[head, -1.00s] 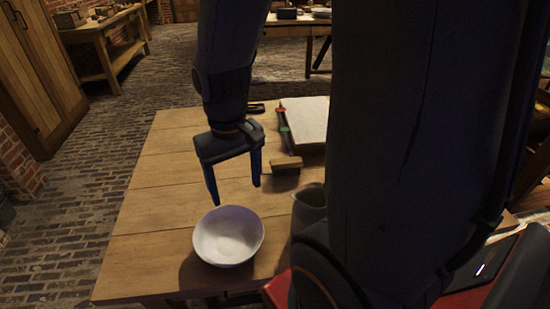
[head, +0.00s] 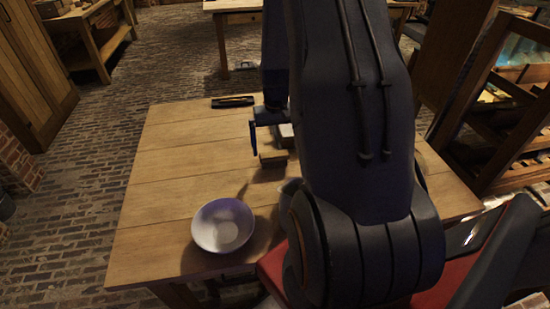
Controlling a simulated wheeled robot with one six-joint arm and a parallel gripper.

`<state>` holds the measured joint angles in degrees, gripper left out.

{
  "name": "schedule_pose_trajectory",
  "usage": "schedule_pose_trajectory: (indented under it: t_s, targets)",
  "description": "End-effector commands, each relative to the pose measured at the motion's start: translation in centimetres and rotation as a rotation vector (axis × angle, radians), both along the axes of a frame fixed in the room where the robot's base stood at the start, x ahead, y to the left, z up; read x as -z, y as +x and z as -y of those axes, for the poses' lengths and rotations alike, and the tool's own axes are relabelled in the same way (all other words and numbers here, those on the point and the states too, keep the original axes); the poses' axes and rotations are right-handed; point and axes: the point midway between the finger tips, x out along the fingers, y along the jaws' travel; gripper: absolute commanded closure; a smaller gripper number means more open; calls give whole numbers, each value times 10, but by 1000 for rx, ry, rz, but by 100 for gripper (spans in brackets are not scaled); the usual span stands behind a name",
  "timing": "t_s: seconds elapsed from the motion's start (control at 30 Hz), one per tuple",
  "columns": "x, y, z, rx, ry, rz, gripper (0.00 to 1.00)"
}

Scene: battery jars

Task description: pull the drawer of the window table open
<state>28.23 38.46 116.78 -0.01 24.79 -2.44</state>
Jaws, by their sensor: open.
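A plank-topped wooden table (head: 165,185) stands in front of me; I cannot tell whether it is the window table. Its front side below the top is mostly out of sight, and no drawer front or handle shows clearly. My gripper (head: 268,150) is over the right-middle part of this table, pointing down, partly hidden by my arm. One finger shows clearly; it is open, and I see nothing held in it. A small wooden block (head: 273,158) shows just beside the finger in the picture; contact cannot be told.
A white bowl (head: 222,226) stands near the table's front edge, with a partly hidden jug (head: 290,187) beside it. A dark flat object (head: 233,101) lies at the far edge. Another wooden table (head: 236,6) stands behind. Brick floor at left is clear.

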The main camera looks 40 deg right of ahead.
Motion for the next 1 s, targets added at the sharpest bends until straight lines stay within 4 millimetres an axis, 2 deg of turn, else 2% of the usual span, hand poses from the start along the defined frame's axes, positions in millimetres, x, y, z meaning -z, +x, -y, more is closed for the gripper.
schedule_pose_trajectory:
  t_s: [0.17,0.5,0.83,1.0]
  targets:
    - [13,0,-2,-1,1,-2,0]
    - [50,1,-5,0,1,-2,0]
    - [55,2,-5,0,0,1,0]
    - [54,2,-5,0,0,1,27]
